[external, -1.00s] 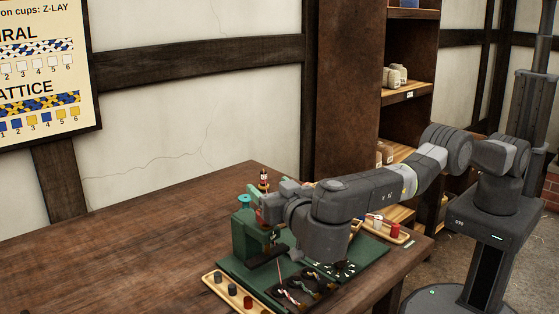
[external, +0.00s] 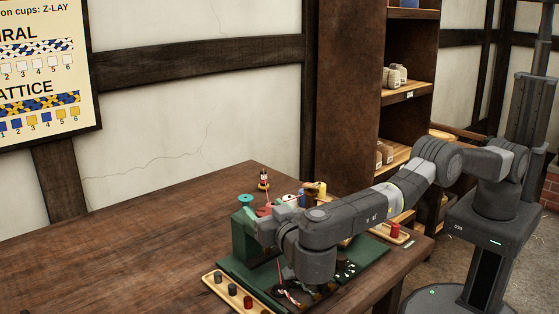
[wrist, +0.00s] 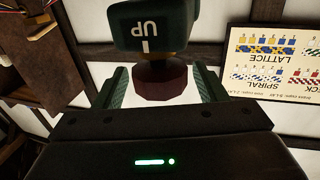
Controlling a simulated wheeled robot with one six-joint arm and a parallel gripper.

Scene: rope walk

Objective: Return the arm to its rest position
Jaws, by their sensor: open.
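My gripper (wrist: 163,82) is open, its two green fingers apart in the wrist view. A dark red round knob (wrist: 160,90) shows between the fingers, below a green block marked UP (wrist: 155,28). I cannot tell whether the fingers touch the knob. In the external view my arm (external: 350,210) reaches left over the bench, its wrist low beside the green stand (external: 247,238). The fingertips are hidden there.
The green fixture base (external: 236,270) lies under my arm on the wooden table (external: 130,255). A tray (external: 225,288) with pegs stands in front, and another with a red piece (external: 395,230) at right. A shelf (external: 405,95) stands behind. The table's left side is clear.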

